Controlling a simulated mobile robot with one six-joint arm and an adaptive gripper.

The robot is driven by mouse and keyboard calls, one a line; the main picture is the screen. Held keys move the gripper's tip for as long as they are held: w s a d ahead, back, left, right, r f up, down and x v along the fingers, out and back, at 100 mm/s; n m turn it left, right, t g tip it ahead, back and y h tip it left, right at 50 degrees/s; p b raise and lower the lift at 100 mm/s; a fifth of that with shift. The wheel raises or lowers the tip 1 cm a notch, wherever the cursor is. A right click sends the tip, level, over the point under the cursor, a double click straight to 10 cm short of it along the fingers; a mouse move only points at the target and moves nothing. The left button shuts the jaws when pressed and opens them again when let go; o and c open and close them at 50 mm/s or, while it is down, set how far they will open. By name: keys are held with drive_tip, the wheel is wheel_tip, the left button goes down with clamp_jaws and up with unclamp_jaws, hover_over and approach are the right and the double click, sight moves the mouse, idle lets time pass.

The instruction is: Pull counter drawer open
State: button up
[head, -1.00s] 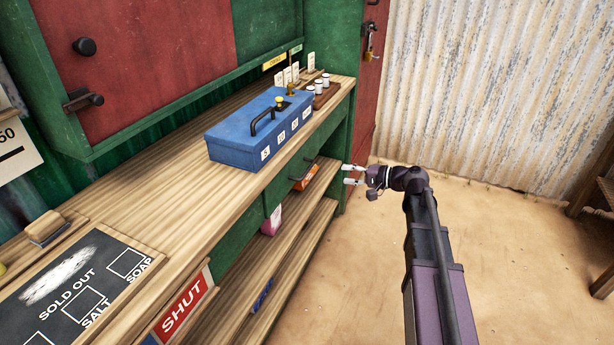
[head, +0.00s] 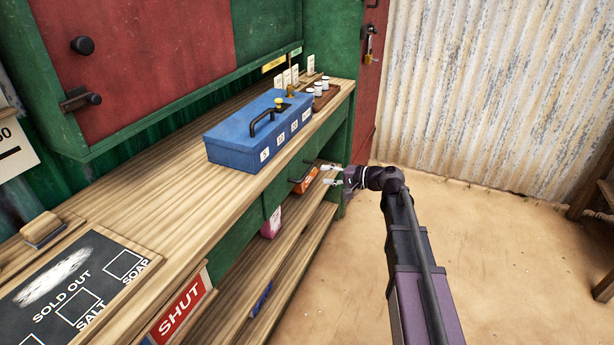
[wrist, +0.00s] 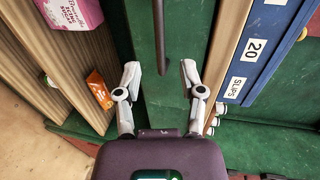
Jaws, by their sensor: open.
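The counter drawer has a green front (wrist: 183,30) below the wooden counter edge, and it looks closed. Its dark bar handle (head: 300,179) shows in the head view below the blue box. In the wrist view the handle (wrist: 155,38) runs down from the top, and its near end lies about between my fingertips. My gripper (head: 327,176) is open at the right end of the counter front, close to the handle. In the wrist view its two fingers (wrist: 161,75) stand apart with nothing gripped. I cannot tell whether a finger touches the handle.
A blue box (head: 255,135) stands on the counter top (head: 175,195) above the drawer. Below, an orange packet (wrist: 98,90) and a pink packet (wrist: 72,12) sit on the shelf. The sandy floor (head: 490,260) to the right is open.

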sight(306, 173)
drive_tip(key=b+x, duration=0.1)
drive_tip(key=x, duration=0.6)
drive_tip(key=shift+a, duration=0.15)
clamp_jaws()
